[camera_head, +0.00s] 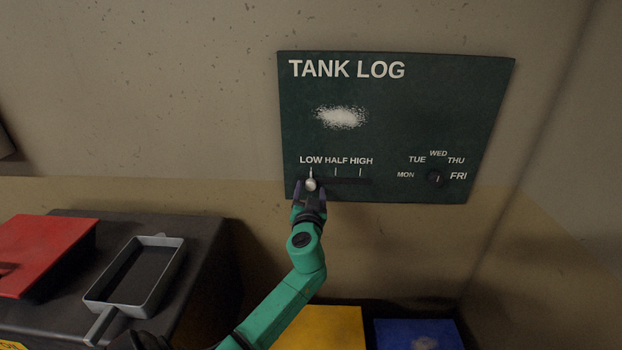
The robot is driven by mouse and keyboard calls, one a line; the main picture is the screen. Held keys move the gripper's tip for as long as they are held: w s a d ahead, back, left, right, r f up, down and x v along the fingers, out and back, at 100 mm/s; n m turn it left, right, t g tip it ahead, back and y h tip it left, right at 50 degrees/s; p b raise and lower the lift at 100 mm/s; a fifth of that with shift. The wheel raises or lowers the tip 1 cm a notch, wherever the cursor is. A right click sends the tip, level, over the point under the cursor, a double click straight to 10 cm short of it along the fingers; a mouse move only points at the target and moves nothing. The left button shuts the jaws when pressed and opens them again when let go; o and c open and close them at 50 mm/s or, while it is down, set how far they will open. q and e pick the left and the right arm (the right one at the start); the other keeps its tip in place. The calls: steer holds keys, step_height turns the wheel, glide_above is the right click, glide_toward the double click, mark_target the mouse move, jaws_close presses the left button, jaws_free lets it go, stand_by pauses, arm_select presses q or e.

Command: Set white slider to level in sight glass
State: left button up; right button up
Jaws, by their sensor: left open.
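The dark green TANK LOG board (440,105) is on the wall. Its white slider knob (311,184) stands at the left end of a dark horizontal slot (350,181), under the LOW mark. HALF and HIGH marks are to its right. My left gripper (310,188) is open, with its fingers on either side of the knob; I cannot tell whether they touch it. The green left arm comes up from below. No sight glass shows in this view. My right gripper is not in view.
A day dial (436,178) is right of the slot, its mark unclear. A grey tray (134,279) with a handle and a red object (45,250) lie on a dark surface at lower left. Yellow (322,328) and blue (418,333) items are below the board.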

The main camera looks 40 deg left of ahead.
mark_target(311, 186)
arm_select(q)
steer(key=x, duration=0.3)
steer(key=shift+w, duration=0.1)
steer(key=shift+s+d+r, duration=0.1)
steer(key=shift+s+r, duration=0.05)
steer(key=shift+s, duration=0.1)
steer(key=shift+c, duration=0.8)
steer(key=shift+w, duration=0.1)
jaws_close()
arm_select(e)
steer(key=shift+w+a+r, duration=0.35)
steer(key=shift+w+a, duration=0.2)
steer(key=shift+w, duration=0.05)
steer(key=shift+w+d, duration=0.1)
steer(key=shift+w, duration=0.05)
